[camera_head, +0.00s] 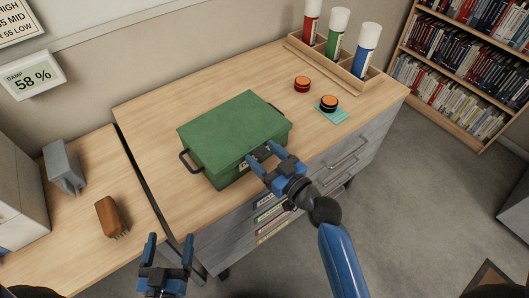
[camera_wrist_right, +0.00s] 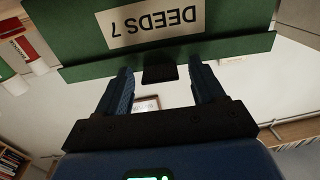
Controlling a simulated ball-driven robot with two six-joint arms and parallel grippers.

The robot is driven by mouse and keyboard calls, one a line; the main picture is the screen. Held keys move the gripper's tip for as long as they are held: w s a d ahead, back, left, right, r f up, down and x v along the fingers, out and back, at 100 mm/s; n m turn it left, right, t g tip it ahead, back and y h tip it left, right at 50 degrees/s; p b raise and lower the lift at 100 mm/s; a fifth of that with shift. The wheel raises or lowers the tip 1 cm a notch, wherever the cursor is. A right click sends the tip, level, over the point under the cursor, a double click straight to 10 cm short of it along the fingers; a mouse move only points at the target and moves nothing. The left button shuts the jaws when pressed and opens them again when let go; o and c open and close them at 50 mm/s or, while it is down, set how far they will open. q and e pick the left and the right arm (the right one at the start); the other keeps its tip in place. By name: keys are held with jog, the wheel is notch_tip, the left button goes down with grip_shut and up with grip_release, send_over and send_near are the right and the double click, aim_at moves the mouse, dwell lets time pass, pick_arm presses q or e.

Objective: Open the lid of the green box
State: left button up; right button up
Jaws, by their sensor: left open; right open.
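The green box (camera_head: 228,125) stands on the wooden desk with its lid down. It has dark handles at its sides. My right gripper (camera_head: 266,157) is open at the front face of the box, near the lid's front edge. In the right wrist view, the green box (camera_wrist_right: 200,22) fills the top, with a "DEEDS 7" label. A dark tab (camera_wrist_right: 160,73) at the lid edge lies between the open fingers of my right gripper (camera_wrist_right: 162,85); I cannot tell whether they touch it. My left gripper (camera_head: 168,252) is open and empty at the lower left, away from the box.
A wooden rack (camera_head: 325,62) with red, green and blue tubes stands at the back right. Two orange-topped round objects (camera_head: 302,84) sit right of the box, one on a teal pad (camera_head: 333,115). A brown brush (camera_head: 110,217) and a grey holder (camera_head: 63,168) are on the left surface.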

jog(key=shift+w, duration=0.15)
grip_shut()
dwell(0.4)
jog(key=shift+r, duration=0.1)
